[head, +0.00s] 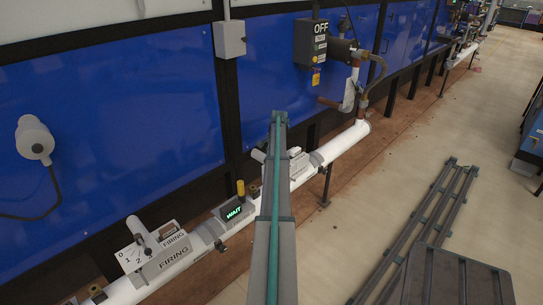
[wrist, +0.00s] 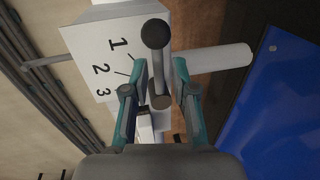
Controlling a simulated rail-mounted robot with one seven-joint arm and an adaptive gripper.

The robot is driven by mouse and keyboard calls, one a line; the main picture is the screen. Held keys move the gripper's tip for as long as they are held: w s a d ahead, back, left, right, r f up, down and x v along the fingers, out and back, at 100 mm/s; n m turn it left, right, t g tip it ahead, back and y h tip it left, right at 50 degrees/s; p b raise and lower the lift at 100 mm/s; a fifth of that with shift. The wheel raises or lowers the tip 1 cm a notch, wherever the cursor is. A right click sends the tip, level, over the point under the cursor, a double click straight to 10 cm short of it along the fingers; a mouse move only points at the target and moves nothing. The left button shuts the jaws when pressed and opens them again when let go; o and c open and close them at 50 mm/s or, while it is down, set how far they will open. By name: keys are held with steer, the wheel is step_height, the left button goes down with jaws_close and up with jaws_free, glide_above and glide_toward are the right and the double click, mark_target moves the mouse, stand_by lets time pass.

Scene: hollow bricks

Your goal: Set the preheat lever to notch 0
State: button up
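In the wrist view, a grey lever with a dark ball knob (wrist: 155,34) stands in front of a white plate (wrist: 92,50) marked 1, 2 and 3. No name label is readable there, and the 0 mark does not show. I cannot tell exactly which notch the lever is at. My gripper (wrist: 158,77) is open, its two fingers apart on either side of the lever's shaft, with visible gaps. In the head view, my arm hides the gripper. A white unit (head: 298,163) with a partly hidden lever shows beside the arm there.
A second lever unit labelled FIRING (head: 174,257), with marks 0, 1 and 2, sits on the white pipe (head: 347,140) at lower left. A small display (head: 234,212) reads WAIT. A dark box (head: 320,42) reads OFF. Blue panels stand behind the pipe. Grey rails (head: 425,225) lie at right.

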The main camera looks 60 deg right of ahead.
steer(key=shift+o, duration=0.2)
step_height(320, 180, up, 12)
steer(key=s, duration=0.2)
steer(key=shift+s+a, duration=0.15)
steer(key=shift+a, duration=0.2)
steer(key=shift+f, duration=0.1)
